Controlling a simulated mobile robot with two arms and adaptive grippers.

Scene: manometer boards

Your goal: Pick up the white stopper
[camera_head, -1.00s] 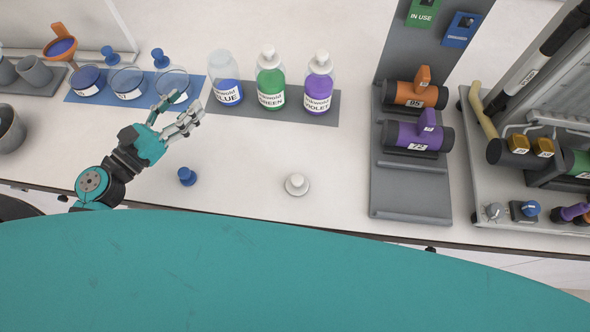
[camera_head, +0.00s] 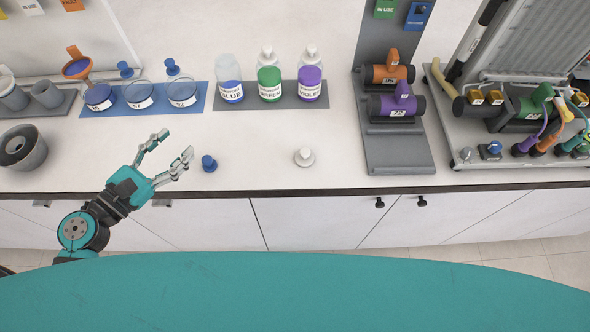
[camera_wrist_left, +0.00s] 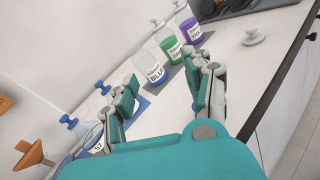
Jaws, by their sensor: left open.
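The white stopper (camera_head: 304,157) stands on the bare counter front, right of the blue stopper (camera_head: 209,163). It also shows in the left wrist view (camera_wrist_left: 253,36), at the upper right beyond my fingers. My left gripper (camera_head: 172,157) is open and empty, just left of the blue stopper and well to the left of the white stopper. In the left wrist view my left gripper (camera_wrist_left: 165,95) has its two fingers spread with nothing between them. My right gripper is not in view.
Blue (camera_head: 231,92), green (camera_head: 269,84) and violet (camera_head: 310,83) bottles stand behind on a grey mat; the green and violet ones have white stoppers. Glass dishes (camera_head: 139,96) stand on a blue mat at left. A grey stand (camera_head: 398,153) is at right. Counter around the white stopper is clear.

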